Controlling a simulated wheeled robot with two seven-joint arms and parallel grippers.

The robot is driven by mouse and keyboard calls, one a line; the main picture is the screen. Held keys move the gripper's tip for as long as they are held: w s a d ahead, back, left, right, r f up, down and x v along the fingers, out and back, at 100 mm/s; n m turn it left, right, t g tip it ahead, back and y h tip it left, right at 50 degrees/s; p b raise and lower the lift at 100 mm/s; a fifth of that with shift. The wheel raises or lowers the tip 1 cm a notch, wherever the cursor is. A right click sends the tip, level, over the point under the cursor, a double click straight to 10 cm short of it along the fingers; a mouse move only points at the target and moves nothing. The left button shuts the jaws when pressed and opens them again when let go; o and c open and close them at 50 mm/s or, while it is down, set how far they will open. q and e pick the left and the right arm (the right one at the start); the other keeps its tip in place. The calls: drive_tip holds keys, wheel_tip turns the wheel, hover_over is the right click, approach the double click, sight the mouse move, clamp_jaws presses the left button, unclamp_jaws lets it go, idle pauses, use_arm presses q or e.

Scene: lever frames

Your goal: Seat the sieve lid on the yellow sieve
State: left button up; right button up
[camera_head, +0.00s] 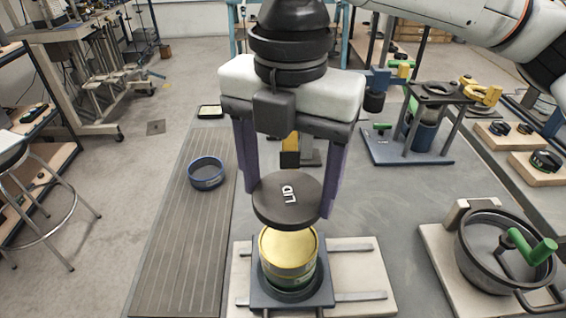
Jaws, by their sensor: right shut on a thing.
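The sieve lid (274,207) is a dark round disc marked "LID". My right gripper (290,195) comes down from the top with a purple finger on each side of the lid and is shut on it. The yellow sieve (288,248) stands upright as the top of a stack on a dark square base. My left gripper is not in view.
The stack's base sits on a pale board (360,285) with metal rails. A blue ring-shaped sieve (206,172) lies on the ribbed mat (180,245) at left. A round pan with a green-handled crank (500,245) stands at right. A blue-based press frame (420,140) stands behind.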

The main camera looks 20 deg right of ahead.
drive_tip(key=shift+f+b, duration=0.4)
drive_tip(key=shift+f, duration=3.65)
drive_tip(key=shift+f, duration=0.35)
drive_tip(key=o, duration=1.2)
wheel_tip(320, 180, up, 10)
drive_tip(key=shift+r, duration=0.2)
